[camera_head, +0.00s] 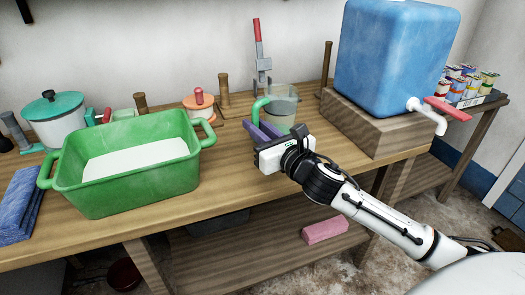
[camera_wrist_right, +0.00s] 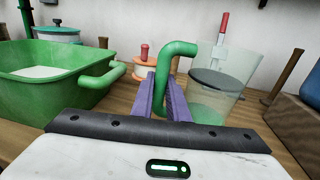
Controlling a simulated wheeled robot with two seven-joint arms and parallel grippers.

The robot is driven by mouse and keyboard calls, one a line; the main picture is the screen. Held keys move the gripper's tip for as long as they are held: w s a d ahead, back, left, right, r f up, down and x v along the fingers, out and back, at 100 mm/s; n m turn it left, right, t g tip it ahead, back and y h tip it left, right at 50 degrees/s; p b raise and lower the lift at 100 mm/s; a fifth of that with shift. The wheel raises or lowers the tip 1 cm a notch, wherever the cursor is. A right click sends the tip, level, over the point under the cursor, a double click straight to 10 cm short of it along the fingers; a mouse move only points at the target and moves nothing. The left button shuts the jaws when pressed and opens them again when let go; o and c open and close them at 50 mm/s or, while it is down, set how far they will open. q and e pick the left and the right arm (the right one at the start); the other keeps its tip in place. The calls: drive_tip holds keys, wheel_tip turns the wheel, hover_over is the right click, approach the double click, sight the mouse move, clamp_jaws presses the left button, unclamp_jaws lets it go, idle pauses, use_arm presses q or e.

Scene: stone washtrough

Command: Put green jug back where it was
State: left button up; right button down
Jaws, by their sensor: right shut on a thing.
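The green jug (camera_head: 282,108) is a clear, green-tinted vessel with a solid green handle, upright at the middle of the wooden counter in the head view. In the right wrist view the jug (camera_wrist_right: 213,103) stands just right of the fingers. My right gripper (camera_head: 262,131) has its purple fingers shut on the jug's handle, which rises between them in the wrist view (camera_wrist_right: 178,49). A dark disc or surface shows inside or behind the clear wall. I cannot tell whether the jug's base touches the counter. My left gripper is not in view.
A green basin (camera_head: 130,190) with whitish contents is left of the jug. A blue water tank (camera_head: 390,60) with a tap stands on a wooden block (camera_head: 372,132) at right. Wooden pegs, a red-topped upright tool (camera_head: 260,55) and an orange-lidded pot (camera_head: 199,107) stand behind.

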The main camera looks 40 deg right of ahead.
wheel_tip(320, 180, down, 6)
drive_tip(key=shift+r+b, duration=0.2)
drive_tip(key=shift+b, duration=0.55)
drive_tip(key=c, duration=1.7)
unclamp_jaws()
drive_tip(key=shift+f, duration=0.1)
drive_tip(key=s, duration=1.2)
drive_tip(key=shift+a+r, duration=0.2)
drive_tip(key=shift+a, duration=0.1)
